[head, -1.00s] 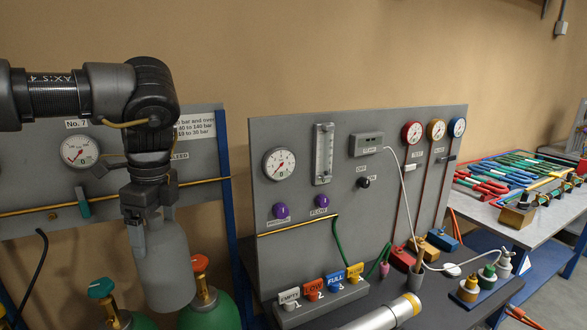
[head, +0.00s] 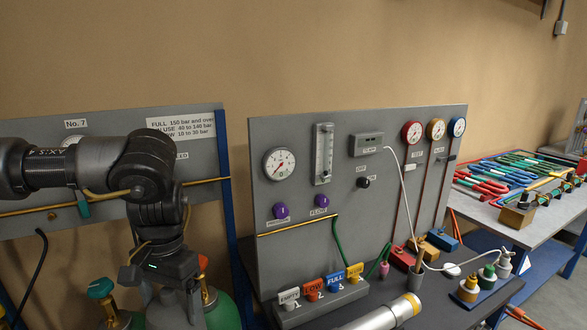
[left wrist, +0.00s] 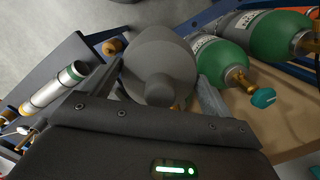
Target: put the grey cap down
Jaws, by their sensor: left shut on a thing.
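The grey cap (head: 172,317) is a large rounded grey cylinder, held under my left gripper (head: 162,280). In the head view its lower part runs out of the bottom edge. In the left wrist view the grey cap (left wrist: 158,62) sits between the two fingers of my left gripper (left wrist: 165,88), which is shut on it. Green gas cylinders with brass valves (left wrist: 260,85) lie close beside the cap in the wrist view. What is straight beneath the cap is hidden. My right gripper is not in view.
In the head view a green cylinder (head: 222,310) with a brass valve stands right of the cap, and a teal valve knob (head: 100,288) stands left. A blue post (head: 231,190) and the grey gauge panel (head: 350,220) stand further right. A silver tube (head: 385,318) lies on the dark bench.

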